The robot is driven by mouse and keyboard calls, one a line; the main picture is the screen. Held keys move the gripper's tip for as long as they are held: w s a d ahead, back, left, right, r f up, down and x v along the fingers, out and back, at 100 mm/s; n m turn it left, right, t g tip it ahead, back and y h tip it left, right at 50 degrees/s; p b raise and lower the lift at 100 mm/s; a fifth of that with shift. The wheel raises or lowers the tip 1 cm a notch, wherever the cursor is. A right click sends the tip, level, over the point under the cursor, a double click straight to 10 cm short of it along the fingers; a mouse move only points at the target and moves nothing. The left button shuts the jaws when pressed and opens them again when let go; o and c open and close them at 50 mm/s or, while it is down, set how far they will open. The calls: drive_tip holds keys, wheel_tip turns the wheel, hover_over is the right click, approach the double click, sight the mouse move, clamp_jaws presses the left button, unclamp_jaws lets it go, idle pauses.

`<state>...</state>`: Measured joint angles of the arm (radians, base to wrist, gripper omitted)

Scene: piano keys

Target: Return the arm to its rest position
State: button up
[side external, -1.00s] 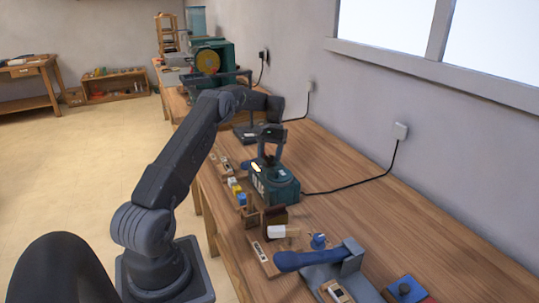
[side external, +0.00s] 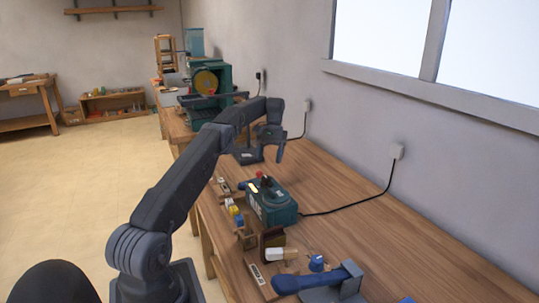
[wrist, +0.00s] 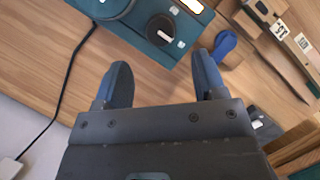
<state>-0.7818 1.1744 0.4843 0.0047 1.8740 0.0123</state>
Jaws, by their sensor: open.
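My gripper (side external: 268,158) is raised above the workbench, behind the teal box, with its fingers pointing down. In the wrist view my gripper (wrist: 160,85) shows two dark fingers spread apart with nothing between them, so it is open and empty. The teal box (side external: 275,212) with a lit yellow panel and a red knob on top stands on the bench, apart from my gripper. In the wrist view the teal box (wrist: 140,20) shows at the top, with a black knob (wrist: 162,29) on it.
The wooden workbench (side external: 400,240) runs along the wall. A blue-handled tool (side external: 310,281) and small wooden blocks lie near the front. A black cable (side external: 350,208) runs from the box to a wall socket. A teal machine (side external: 212,82) stands at the back.

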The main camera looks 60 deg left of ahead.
drive_tip(key=shift+w+r, duration=0.1)
drive_tip(key=shift+r, duration=0.25)
drive_tip(key=w+d+r+m+t+y, duration=0.2)
drive_tip(key=w+d+r, duration=0.1)
drive_tip(key=d+r, duration=0.8)
drive_tip(key=s+d+r+m+t+y, duration=0.1)
drive_tip(key=s+d+r, duration=0.1)
drive_tip(key=d+r, duration=0.3)
drive_tip(key=s+d+r+m+t, duration=0.1)
drive_tip(key=s+d+r, duration=0.15)
drive_tip(key=d, duration=0.55)
drive_tip(key=s+d+m+t, duration=0.2)
drive_tip(key=s+d, duration=0.8)
drive_tip(key=s+d+f+m+t, duration=0.1)
drive_tip(key=s+d+f, duration=0.2)
drive_tip(key=s, duration=0.2)
drive_tip(key=s+d+f+m+t, duration=0.1)
drive_tip(key=s+d+f, duration=0.1)
drive_tip(key=s+d, duration=0.2)
drive_tip(key=s, duration=0.2)
drive_tip(key=shift+s+f+m+t, duration=0.3)
drive_tip(key=shift+f+m+t, duration=0.1)
